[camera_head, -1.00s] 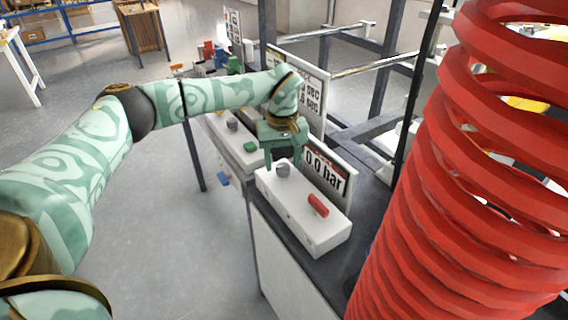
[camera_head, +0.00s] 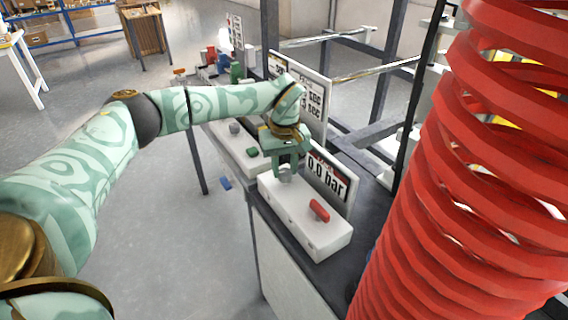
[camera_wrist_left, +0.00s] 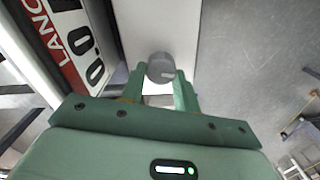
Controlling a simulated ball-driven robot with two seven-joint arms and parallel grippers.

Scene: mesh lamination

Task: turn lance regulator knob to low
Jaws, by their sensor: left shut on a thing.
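The grey regulator knob (camera_wrist_left: 161,68) stands on top of a white control box (camera_head: 290,215). The box is on the dark bench by the panel sign (camera_head: 327,178) that reads 0.0 bar; in the left wrist view part of the word LANCE shows on this sign (camera_wrist_left: 75,40). My left gripper (camera_head: 287,172) points down over the box. Its green fingers (camera_wrist_left: 162,80) are on both sides of the knob, closed on it. In the head view the fingers partly hide the knob. My right gripper is not in view.
A red lever (camera_head: 319,210) is on the same box, toward the near end. A second white box with a grey knob (camera_head: 235,128) and a green button (camera_head: 252,152) sits farther back. A large red coil (camera_head: 470,190) fills the right side.

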